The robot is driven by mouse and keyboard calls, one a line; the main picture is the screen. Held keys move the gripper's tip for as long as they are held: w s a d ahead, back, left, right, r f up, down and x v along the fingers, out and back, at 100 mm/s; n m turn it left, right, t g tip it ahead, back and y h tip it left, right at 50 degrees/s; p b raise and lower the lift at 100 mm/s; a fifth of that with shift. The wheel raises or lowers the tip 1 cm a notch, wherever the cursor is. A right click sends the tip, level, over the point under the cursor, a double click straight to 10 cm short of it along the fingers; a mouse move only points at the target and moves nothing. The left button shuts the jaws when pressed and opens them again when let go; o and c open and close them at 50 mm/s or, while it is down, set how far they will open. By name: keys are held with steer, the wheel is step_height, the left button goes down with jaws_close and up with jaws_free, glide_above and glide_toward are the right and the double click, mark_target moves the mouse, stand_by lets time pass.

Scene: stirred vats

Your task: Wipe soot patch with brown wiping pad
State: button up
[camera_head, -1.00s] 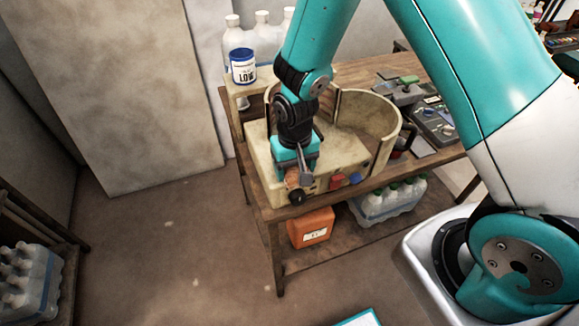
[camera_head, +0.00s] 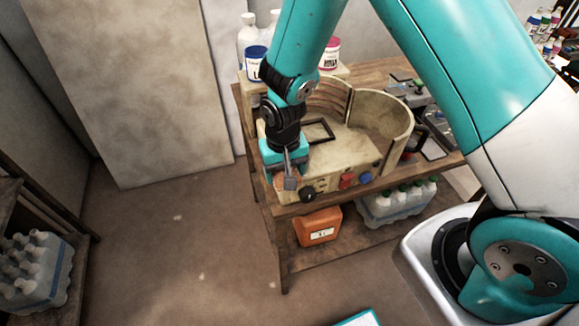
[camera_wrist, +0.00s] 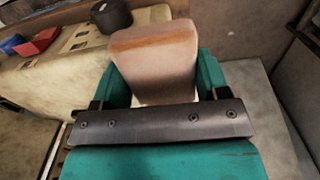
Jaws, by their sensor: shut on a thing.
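My gripper (camera_head: 288,182) points down at the left end of the cream vat housing (camera_head: 340,170), by its front panel. It is shut on the brown wiping pad, which shows large and tan-brown between the green jaws in the wrist view (camera_wrist: 155,55). The pad has a darker orange-brown band near its far edge. In the head view only a small brown part of the pad shows beside the jaws. I cannot tell if the pad touches the housing. I cannot make out a distinct soot patch in either view.
The panel carries a black knob (camera_head: 307,193), a red switch (camera_head: 347,180) and a blue button (camera_head: 366,178). An orange canister (camera_head: 319,227) and a crate of bottles (camera_head: 398,203) stand on the lower shelf. Jugs and tubs stand behind the vat. The floor at left is open.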

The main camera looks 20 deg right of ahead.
mark_target(283, 170)
steer(key=shift+a+r+p, duration=0.3)
step_height(283, 170, up, 3)
steer(key=shift+s+d+f+p, duration=0.1)
steer(key=shift+d+f+p, duration=0.05)
steer(key=shift+p, duration=0.55)
step_height(283, 170, up, 5)
steer(key=p, duration=0.4)
